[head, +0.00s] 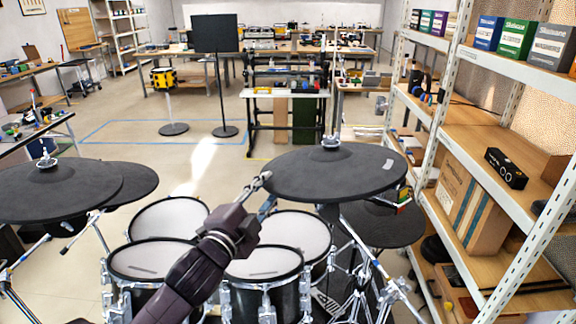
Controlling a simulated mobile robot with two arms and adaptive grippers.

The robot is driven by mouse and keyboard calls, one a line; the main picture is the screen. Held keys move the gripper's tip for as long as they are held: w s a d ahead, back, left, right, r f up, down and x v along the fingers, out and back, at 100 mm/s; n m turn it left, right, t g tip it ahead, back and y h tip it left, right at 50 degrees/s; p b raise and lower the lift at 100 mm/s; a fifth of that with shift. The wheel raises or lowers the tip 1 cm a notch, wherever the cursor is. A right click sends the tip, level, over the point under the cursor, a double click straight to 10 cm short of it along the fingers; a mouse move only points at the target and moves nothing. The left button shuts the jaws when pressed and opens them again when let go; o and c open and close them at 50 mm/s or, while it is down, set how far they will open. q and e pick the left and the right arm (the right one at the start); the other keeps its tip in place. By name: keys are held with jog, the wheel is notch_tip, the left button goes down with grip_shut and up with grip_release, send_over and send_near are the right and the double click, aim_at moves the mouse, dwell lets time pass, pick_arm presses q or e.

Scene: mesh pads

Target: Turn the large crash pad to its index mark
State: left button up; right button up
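The large crash pad is most likely the broad dark round pad (330,180) right of centre, mounted on a stand with a silver top fitting (331,142). A short pale mark (388,165) shows on its upper right surface. My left gripper (264,179) reaches up from the bottom, its tips at the pad's left rim. Its fingers look narrow and close together, but I cannot tell whether they touch or grip the rim. My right gripper is not in view.
Several drum pads (264,262) stand below, close around my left arm. A smaller dark pad (385,224) sits under the large one's right side. More dark pads (55,192) stand at left. A loaded shelf (485,140) bounds the right. Floor behind is partly clear.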

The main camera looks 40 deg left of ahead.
aim_at(282, 168)
pick_arm(q)
jog(key=shift+w+a, duration=0.1)
jog(key=shift+w, duration=0.4)
jog(key=shift+w+a, duration=0.1)
jog(key=shift+w, duration=0.15)
jog(key=shift+w+a+r+p, duration=0.1)
jog(key=shift+w+r+p, duration=0.35)
jog(key=shift+w, duration=0.15)
jog(key=x, duration=0.3)
jog(key=p+x, duration=0.1)
jog(key=x, duration=0.1)
jog(key=shift+w+a+f, duration=0.1)
jog(key=shift+w+f, duration=0.05)
jog(key=shift+f, duration=0.2)
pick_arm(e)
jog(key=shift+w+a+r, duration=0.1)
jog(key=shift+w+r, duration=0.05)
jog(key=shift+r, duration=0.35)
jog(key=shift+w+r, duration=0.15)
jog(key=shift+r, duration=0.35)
pick_arm(q)
grip_shut()
